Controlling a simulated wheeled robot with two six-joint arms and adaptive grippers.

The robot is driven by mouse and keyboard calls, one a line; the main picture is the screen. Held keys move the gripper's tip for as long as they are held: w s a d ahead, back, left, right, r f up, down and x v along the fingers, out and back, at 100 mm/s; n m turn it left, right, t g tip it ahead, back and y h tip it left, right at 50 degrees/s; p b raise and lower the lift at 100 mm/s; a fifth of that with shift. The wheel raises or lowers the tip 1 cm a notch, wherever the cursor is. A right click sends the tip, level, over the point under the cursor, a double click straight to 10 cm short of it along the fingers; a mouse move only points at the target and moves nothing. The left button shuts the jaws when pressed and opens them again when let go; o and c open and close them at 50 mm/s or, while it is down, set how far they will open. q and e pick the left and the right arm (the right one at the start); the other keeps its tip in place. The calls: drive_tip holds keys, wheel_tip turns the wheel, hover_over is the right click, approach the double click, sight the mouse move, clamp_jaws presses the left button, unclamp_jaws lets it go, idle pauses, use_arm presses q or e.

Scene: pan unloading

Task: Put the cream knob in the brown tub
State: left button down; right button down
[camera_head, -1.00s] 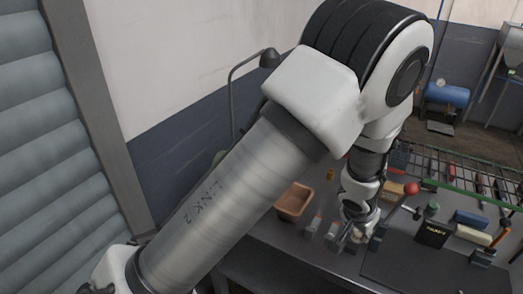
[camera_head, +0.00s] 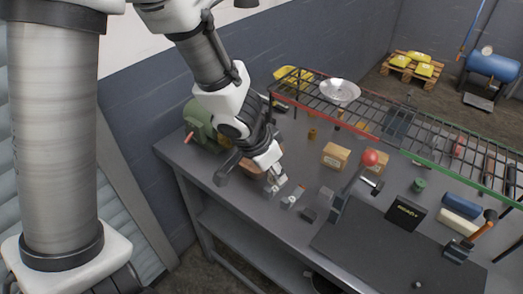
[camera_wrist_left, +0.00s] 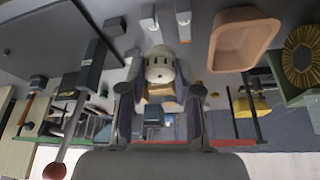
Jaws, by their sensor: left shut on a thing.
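My left gripper (camera_head: 274,176) reaches down over the workbench in the head view and is shut. In the left wrist view the cream knob (camera_wrist_left: 160,69), a rounded piece with dark dots, sits between the fingertips of the left gripper (camera_wrist_left: 160,92). I cannot make the knob out clearly in the head view. The brown tub (camera_wrist_left: 246,40) stands open and looks empty, to the right of the knob and apart from it in the wrist view. In the head view the tub (camera_head: 250,166) is mostly hidden behind my left gripper. My right gripper is not in view.
Small grey blocks with pale tops (camera_head: 290,201) stand close to the gripper. A lever with a red ball (camera_head: 370,157), cardboard-coloured boxes (camera_head: 335,156) and a dark mat (camera_head: 365,250) lie to the right. A wire rack (camera_head: 400,124) with a metal bowl (camera_head: 340,91) runs along the back.

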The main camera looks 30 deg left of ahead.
use_arm(q)
drive_tip(key=w+a+f, duration=0.1)
drive_tip(key=w+a, duration=0.1)
drive_tip(key=w+a+f+p, duration=0.1)
drive_tip(key=w+a+f, duration=0.1)
drive_tip(key=a, duration=0.1)
drive_tip(key=w+a+f+p, duration=0.1)
drive_tip(key=w+a, duration=0.1)
drive_tip(key=a, duration=0.1)
drive_tip(key=shift+w+f, duration=0.25)
drive_tip(key=shift+f, duration=0.15)
drive_tip(key=shift+w+r+p, duration=0.1)
drive_tip(key=shift+w+p, duration=0.1)
drive_tip(key=shift+p, duration=0.15)
drive_tip(key=shift+s+f+b, duration=0.2)
drive_tip(key=shift+f+b, duration=0.05)
drive_tip(key=shift+b, duration=0.15)
drive_tip(key=shift+w+f, duration=0.1)
drive_tip(key=shift+f, duration=0.15)
drive_tip(key=c, duration=0.8)
unclamp_jaws()
drive_tip(key=shift+r, duration=0.1)
